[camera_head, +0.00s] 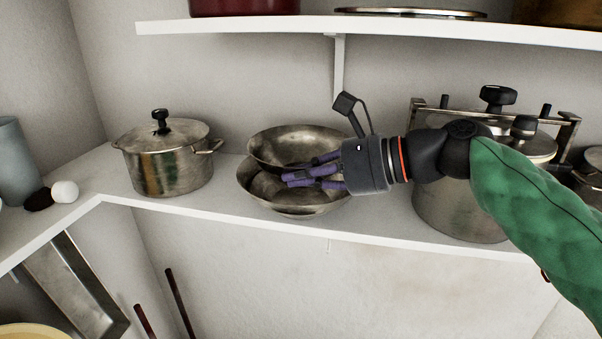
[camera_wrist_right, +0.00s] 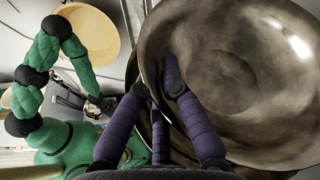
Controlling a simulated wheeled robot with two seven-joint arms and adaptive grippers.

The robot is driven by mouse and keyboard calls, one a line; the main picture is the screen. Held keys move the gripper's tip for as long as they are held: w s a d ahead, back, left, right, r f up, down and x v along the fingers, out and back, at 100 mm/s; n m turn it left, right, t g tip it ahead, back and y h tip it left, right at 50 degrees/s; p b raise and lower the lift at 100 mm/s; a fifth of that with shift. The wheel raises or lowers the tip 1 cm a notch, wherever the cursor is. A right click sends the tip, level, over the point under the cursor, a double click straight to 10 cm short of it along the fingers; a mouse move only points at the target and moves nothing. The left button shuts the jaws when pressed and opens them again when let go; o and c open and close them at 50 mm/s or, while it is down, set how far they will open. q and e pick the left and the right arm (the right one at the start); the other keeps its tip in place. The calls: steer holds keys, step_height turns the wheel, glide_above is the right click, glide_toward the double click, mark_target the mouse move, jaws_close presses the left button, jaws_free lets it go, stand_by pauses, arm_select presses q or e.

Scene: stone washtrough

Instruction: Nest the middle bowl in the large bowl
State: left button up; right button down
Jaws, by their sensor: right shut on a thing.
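The middle bowl (camera_head: 285,145), a worn grey metal bowl, is tilted above the large bowl (camera_head: 262,196) on the shelf. The middle bowl's lower edge overlaps the large bowl's opening; I cannot tell whether they touch. My right gripper (camera_head: 308,176) comes from the right, its purple fingers shut on the middle bowl's near right rim. In the right wrist view the middle bowl (camera_wrist_right: 225,75) fills the right side, with a finger inside it, and part of another rim shows behind. My left arm shows there at left; its dark gripper (camera_wrist_right: 102,104) is too small to read.
A lidded pot (camera_head: 165,160) stands left of the bowls, and a bigger pot (camera_head: 450,205) stands right, behind my arm. An upper shelf (camera_head: 300,27) hangs above, with a bracket (camera_head: 339,75). The shelf's front edge (camera_head: 200,214) is close below the bowls.

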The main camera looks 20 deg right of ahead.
steer(key=shift+f+b, duration=0.65)
steer(key=shift+f, duration=0.25)
steer(key=c, duration=1.3)
jaws_free()
steer(key=o, duration=0.4)
steer(key=shift+o, duration=0.2)
steer(key=shift+r+p, duration=1.5)
steer(key=shift+r, duration=0.05)
steer(key=v, duration=0.7)
